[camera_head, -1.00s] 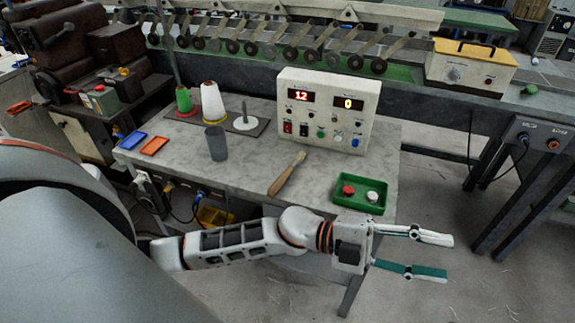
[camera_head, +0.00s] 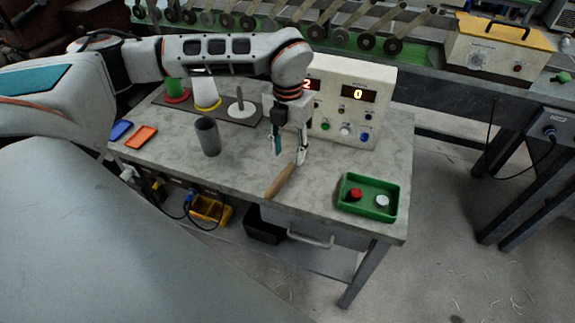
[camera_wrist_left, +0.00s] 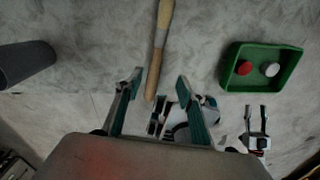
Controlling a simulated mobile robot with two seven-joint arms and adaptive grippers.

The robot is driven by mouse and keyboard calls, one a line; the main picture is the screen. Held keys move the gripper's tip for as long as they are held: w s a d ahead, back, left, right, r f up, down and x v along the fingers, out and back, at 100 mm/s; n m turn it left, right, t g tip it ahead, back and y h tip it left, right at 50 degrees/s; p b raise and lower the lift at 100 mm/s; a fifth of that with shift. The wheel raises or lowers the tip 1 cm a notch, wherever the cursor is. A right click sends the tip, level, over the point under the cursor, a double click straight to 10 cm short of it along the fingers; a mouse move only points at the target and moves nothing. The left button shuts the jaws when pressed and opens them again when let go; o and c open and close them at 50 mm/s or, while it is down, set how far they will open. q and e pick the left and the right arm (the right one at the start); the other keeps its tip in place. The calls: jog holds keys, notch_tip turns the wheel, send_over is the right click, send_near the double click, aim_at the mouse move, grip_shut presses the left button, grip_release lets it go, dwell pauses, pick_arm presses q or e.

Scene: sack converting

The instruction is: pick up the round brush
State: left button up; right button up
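The round brush (camera_head: 280,181) lies on the grey table, its wooden handle toward the front edge. Its far end is partly hidden by my left gripper in the head view. In the left wrist view the brush (camera_wrist_left: 158,50) shows a pale far part and a brown handle. My left gripper (camera_head: 288,157) points down over the brush, open and empty. In the left wrist view its fingertips (camera_wrist_left: 159,80) stand apart on either side of the handle, with no contact visible. My right gripper (camera_wrist_left: 256,113) appears small at the lower right of the wrist view, fingers apart; the head view does not show it.
A green tray (camera_head: 370,212) with a red and a white button stands to the right. A grey cup (camera_head: 208,137) stands to the left. A control box (camera_head: 352,100) stands behind the gripper. Orange (camera_head: 141,137) and blue (camera_head: 121,130) trays lie farther left.

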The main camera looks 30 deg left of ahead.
aim_at(287, 169)
pick_arm(q)
jog(key=shift+w+a, duration=0.15)
jog(key=shift+a, duration=0.25)
notch_tip(287, 169, down, 2)
jog(key=shift+f, duration=0.25)
notch_tip(287, 169, down, 5)
jog(key=shift+c, duration=0.4)
grip_shut()
